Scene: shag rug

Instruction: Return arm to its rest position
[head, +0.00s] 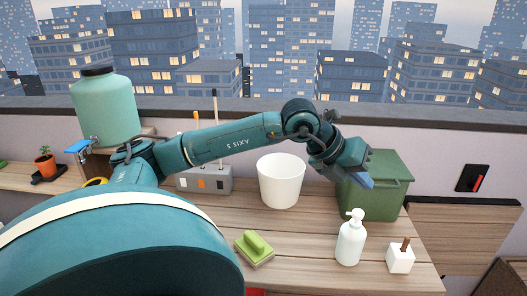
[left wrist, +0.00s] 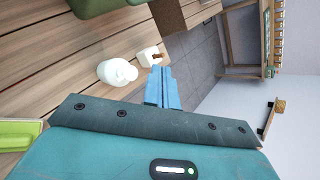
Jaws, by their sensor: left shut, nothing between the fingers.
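My left arm reaches from the left across the head view, over the wooden counter. My left gripper (head: 366,181) is shut and empty, in front of the green bin (head: 376,205) and above the counter. In the left wrist view its blue fingers (left wrist: 162,78) are together with nothing between them. My right gripper shows in neither view.
On the counter (head: 312,247) stand a white bucket (head: 281,181), a white pump bottle (head: 351,238), a white block with a brown stick (head: 400,258) and a green scrubber (head: 254,249). A large teal jar (head: 105,110) stands at the back left. The counter's middle is clear.

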